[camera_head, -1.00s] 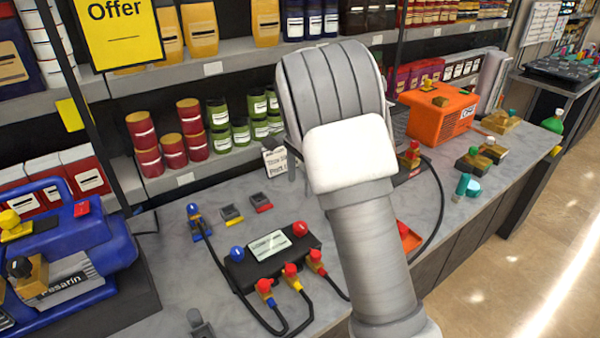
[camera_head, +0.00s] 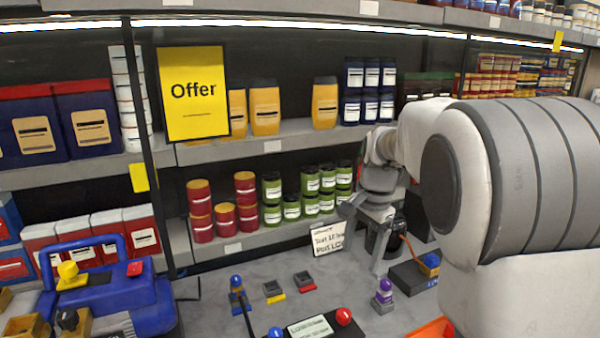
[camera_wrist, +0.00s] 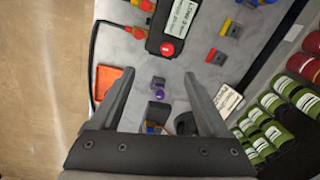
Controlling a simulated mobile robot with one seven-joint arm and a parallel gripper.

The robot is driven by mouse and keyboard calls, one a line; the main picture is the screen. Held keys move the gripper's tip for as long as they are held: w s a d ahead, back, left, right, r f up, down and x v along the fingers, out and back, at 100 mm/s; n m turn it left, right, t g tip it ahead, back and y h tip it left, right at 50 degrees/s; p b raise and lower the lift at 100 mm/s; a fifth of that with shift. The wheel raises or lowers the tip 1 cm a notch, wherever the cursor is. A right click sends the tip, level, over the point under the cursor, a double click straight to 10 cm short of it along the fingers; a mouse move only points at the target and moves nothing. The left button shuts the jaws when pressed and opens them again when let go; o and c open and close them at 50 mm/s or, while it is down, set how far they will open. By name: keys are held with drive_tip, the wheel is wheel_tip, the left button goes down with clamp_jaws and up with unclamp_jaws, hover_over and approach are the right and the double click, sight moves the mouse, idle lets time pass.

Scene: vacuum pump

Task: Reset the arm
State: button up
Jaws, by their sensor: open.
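My gripper (camera_head: 360,254) hangs over the grey worktop at the middle right of the head view, fingers pointing down. In the wrist view my gripper (camera_wrist: 158,78) has its two fingers spread wide, with nothing held between them. A small purple-topped part (camera_wrist: 159,90) shows between the fingertips in that view, below them on the worktop. My large grey and white arm links cover the right side of the head view and hide the worktop there.
A blue pump (camera_head: 120,290) sits at the lower left. A black box (camera_head: 310,328) with coloured knobs, small switches (camera_head: 273,290) and an orange tray (camera_head: 436,329) are on the worktop. A sign card (camera_head: 328,238) stands close to my gripper. Shelves with red cans (camera_head: 246,200) and green jars (camera_head: 310,190) rise behind.

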drive_tip(key=s+r+n+t, duration=0.1)
drive_tip(key=s+r+n, duration=0.2)
drive_tip(key=s, duration=0.4)
drive_tip(key=s+r+n+t, duration=0.1)
drive_tip(key=s+r+n, duration=0.2)
drive_tip(key=s, duration=0.5)
drive_tip(key=s+f+n+t, duration=0.2)
drive_tip(key=s+n, duration=0.2)
drive_tip(key=s, duration=0.6)
drive_tip(key=shift+s+f+n+h, duration=0.15)
drive_tip(key=shift+s+n+h, duration=0.25)
drive_tip(key=c, duration=0.4)
drive_tip(key=shift+a, duration=0.15)
drive_tip(key=shift+c, duration=0.3)
